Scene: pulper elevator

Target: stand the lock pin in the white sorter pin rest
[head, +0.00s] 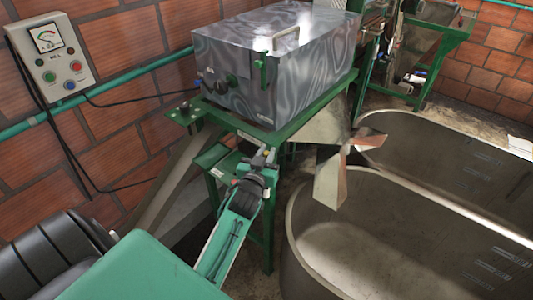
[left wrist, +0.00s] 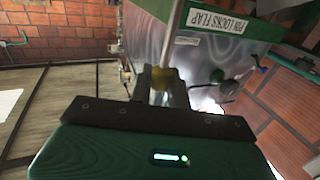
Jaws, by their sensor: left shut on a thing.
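My left gripper (head: 262,158) is in front of the green stand's front edge, below the grey metal box (head: 275,60). In the left wrist view its fingers (left wrist: 161,86) are shut on the lock pin, whose bright metal rod (left wrist: 175,38) runs up out of the picture. A yellow part of the pin (left wrist: 162,78) shows between the fingers. In the head view the pin is too small to make out well. I cannot pick out the white sorter pin rest with certainty in either view. My right gripper is not in view.
The green stand (head: 268,215) carries the box. A small dark knob (head: 184,107) is on its left bracket. A metal chute (head: 330,180) and large tanks (head: 340,245) are to the right. A control box (head: 50,55) hangs on the brick wall. A "PIN LOCKS FLAP" sign (left wrist: 220,20) shows in the wrist view.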

